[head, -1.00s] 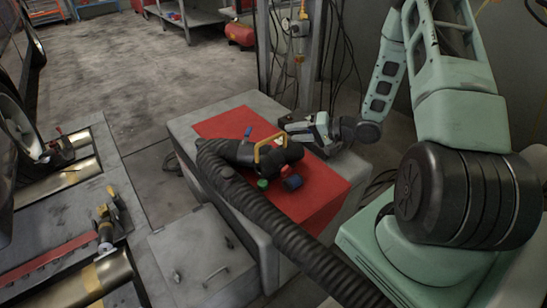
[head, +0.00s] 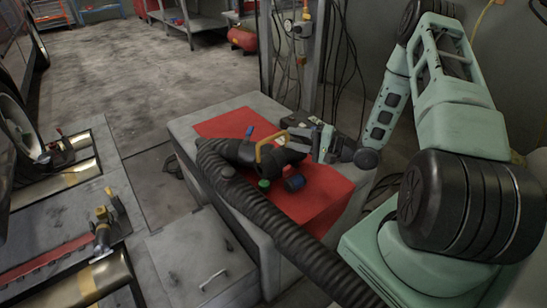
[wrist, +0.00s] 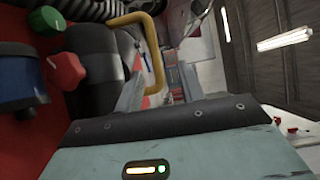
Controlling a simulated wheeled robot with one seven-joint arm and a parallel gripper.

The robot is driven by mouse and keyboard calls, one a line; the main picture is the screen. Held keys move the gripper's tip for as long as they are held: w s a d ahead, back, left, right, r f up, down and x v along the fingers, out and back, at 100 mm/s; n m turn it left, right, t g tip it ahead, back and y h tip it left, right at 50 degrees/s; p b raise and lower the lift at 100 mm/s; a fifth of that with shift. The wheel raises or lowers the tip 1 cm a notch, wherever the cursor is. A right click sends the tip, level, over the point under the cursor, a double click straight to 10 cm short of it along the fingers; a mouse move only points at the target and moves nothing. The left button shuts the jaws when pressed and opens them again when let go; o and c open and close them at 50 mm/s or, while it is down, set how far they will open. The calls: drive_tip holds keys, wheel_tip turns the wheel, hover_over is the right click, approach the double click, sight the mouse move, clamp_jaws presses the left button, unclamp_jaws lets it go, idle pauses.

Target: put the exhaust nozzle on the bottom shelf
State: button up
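The exhaust nozzle is black with a yellow loop handle (head: 259,155) and a ribbed black hose (head: 285,235). It lies on the red top (head: 318,200) of a grey cabinet. My gripper (head: 289,140) is low over the cabinet, just right of the nozzle, pointing toward its handle. In the wrist view the handle (wrist: 152,50) shows close ahead, with its end between the grey fingers (wrist: 158,88). The fingers look apart; I cannot tell whether they touch the handle.
A grey box (head: 200,262) stands in front of the cabinet. Dyno rollers (head: 75,285) are at left. A metal shelf unit (head: 200,20) stands at the back, beyond open floor.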

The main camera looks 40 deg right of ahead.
sight(278, 134)
drive_tip(key=x, duration=0.2)
drive_tip(key=b+x, duration=0.1)
drive_tip(key=x, duration=0.5)
drive_tip(key=shift+w+d+f+b, duration=0.1)
drive_tip(key=shift+d+f+b, duration=0.05)
drive_tip(key=shift+f+b, duration=0.15)
drive_tip(key=shift+r, duration=0.1)
clamp_jaws()
drive_tip(key=shift+r, duration=0.1)
idle(0.8)
drive_tip(key=shift+w+r, duration=0.1)
